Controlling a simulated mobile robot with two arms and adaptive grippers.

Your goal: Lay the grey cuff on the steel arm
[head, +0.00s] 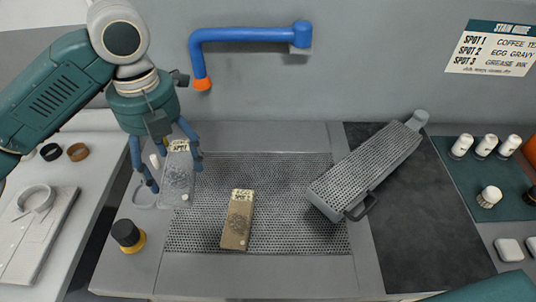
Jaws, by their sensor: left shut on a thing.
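My right gripper is out of view.
A tan cuff (238,220) labelled egg lies on the perforated board (290,235). A blue pipe with orange tip (245,38) juts from the wall. A black and yellow knob (128,236) stands front left. White bottles (485,147) stand right. The dark mat (420,220) has free room.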

